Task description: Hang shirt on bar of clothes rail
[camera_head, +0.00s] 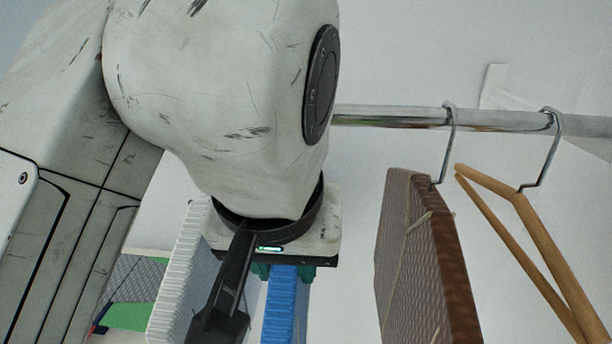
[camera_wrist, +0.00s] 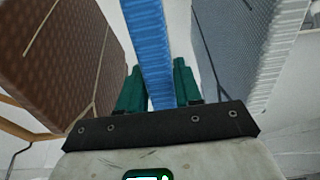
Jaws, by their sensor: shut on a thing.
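My gripper (camera_head: 284,274) is below my wrist, under the level of the bar. Its green fingers (camera_wrist: 158,80) are shut on a narrow blue ribbed piece, which I take for the edge of the blue shirt (camera_wrist: 148,40); the shirt (camera_head: 283,310) also shows below the gripper in the head view. Its lower part is out of frame, and I see no hanger hook on it. The metal bar (camera_head: 390,116) of the clothes rail runs across the right half; my arm hides its left part.
A brown patterned garment (camera_head: 425,270) hangs from the bar by a hook, right of my gripper. A wooden hanger (camera_head: 545,250) hangs farther right. A pale grey ribbed garment (camera_head: 180,270) is close on the left; in the wrist view it (camera_wrist: 245,50) is right of the blue shirt.

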